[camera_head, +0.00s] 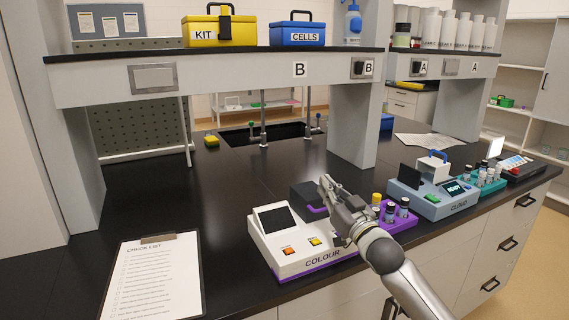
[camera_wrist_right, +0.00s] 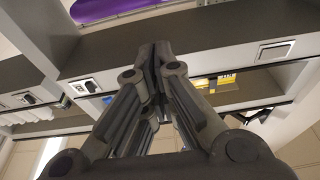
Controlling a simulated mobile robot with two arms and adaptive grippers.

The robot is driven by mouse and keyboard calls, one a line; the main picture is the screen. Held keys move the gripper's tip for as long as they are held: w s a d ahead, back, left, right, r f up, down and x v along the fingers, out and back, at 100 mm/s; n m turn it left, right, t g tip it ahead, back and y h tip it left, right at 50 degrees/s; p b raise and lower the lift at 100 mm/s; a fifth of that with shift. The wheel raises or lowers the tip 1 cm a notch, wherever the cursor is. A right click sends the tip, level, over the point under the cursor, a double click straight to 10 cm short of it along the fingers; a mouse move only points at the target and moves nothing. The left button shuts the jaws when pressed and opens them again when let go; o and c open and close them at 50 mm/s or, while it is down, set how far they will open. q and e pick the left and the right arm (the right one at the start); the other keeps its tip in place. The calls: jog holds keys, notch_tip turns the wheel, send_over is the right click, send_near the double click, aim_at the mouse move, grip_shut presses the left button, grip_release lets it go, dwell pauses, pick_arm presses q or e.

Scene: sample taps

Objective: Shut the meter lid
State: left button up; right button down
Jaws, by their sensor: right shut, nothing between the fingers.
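A white meter (camera_head: 295,246) marked COLOUR, with a purple base, a dark screen and two buttons, stands on the black bench. Its dark lid (camera_head: 304,194) with a purple handle stands raised at the meter's back. My right gripper (camera_head: 326,184) is shut and empty, with its fingertips right beside the lid; I cannot tell whether they touch it. In the right wrist view the closed fingers (camera_wrist_right: 157,50) have nothing between them, and a purple strip (camera_wrist_right: 112,8) shows at the top. My right arm hides part of the meter. My left gripper is not in view.
A blue-grey CLOUD meter (camera_head: 433,203) stands to the right. A purple rack with vials (camera_head: 396,222) lies between the meters. A clipboard (camera_head: 154,276) lies at the front left. A shelf (camera_head: 220,65) crosses above the bench. The bench's middle left is clear.

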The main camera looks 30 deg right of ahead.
jog(key=s+f, duration=0.2)
jog(key=f, duration=0.1)
jog(key=shift+s+t, duration=0.1)
jog(key=shift+t, duration=0.2)
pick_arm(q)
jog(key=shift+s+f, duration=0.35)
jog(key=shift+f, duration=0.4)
pick_arm(e)
jog(key=shift+s+a+f, duration=0.1)
jog(key=shift+s+f, duration=0.1)
jog(key=shift+f, duration=0.25)
jog(key=shift+s+a+f, duration=0.1)
jog(key=shift+s+f, duration=0.05)
jog(key=shift+f, duration=0.25)
jog(key=shift+f, duration=0.15)
